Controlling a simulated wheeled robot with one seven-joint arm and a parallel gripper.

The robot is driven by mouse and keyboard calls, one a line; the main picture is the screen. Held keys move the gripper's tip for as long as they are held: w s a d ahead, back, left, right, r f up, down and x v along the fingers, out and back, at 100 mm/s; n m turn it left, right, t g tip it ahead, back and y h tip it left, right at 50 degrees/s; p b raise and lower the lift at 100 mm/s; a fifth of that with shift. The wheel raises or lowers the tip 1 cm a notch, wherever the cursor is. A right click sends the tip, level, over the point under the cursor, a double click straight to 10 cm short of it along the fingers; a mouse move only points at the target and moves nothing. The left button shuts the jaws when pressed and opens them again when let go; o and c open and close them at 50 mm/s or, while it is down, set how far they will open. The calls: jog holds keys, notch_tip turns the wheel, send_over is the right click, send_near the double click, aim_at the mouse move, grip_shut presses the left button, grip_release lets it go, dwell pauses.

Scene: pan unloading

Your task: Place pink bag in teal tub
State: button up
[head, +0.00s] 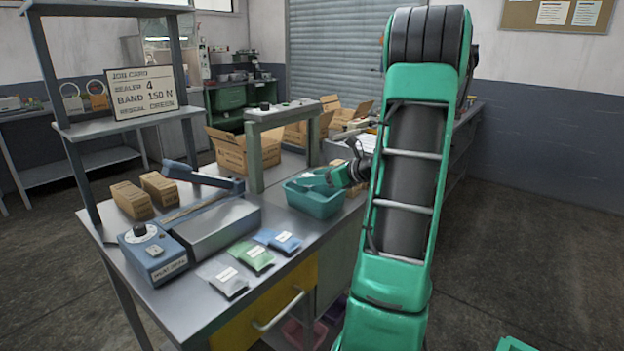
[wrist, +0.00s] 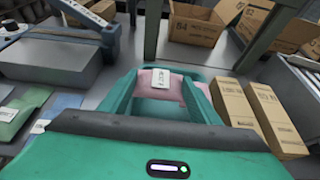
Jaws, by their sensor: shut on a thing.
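The pink bag (wrist: 172,82), with a white label, shows between the fingers of my gripper (wrist: 160,100) in the wrist view. My gripper is shut on it. In the head view my gripper (head: 312,182) is at the teal tub (head: 316,206), over its opening, and the bag cannot be made out there. The tub stands on the bench near its right edge. Gripper and tub are similar in colour, so whether the bag touches the tub floor cannot be told.
Blue, green and grey bags (head: 249,254) lie along the bench front. A sealer (head: 213,222) stands left of the tub. A grey frame (head: 253,150) rises behind it. Small cartons (wrist: 255,112) stand right of my gripper in the wrist view. Open cardboard boxes (head: 232,150) are farther back.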

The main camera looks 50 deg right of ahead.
jog(key=shift+f, duration=0.55)
jog(key=o, duration=1.1)
